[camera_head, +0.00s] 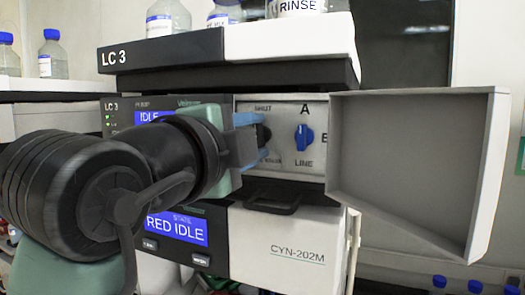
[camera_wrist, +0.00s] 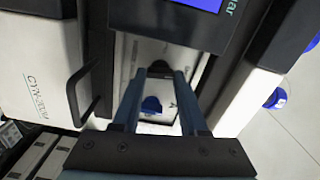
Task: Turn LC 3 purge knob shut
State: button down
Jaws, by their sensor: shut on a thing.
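The LC 3 unit (camera_head: 285,75) has its small front door (camera_head: 415,160) swung open to the right, baring a light valve panel (camera_head: 288,165). A dark purge knob (camera_head: 264,134) sits on the panel's left part, mostly hidden by my gripper. My gripper (camera_head: 262,139) reaches in from the left and is shut on this knob, one blue finger above it and one below. In the wrist view my gripper (camera_wrist: 161,71) has the dark knob (camera_wrist: 160,66) between its fingertips. Its exact turn angle cannot be read.
A blue selector knob (camera_head: 304,137), marked A, B and LINE, is just right of my gripper; it also shows in the wrist view (camera_wrist: 152,104). A black handle (camera_head: 273,200) juts out below the panel. Bottles (camera_head: 168,18) stand on top of the unit.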

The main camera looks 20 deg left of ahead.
jog(key=shift+d+m+b, duration=0.1)
jog(key=shift+m+b, duration=0.2)
jog(key=shift+m, duration=0.4)
jog(key=c, duration=0.7)
grip_release()
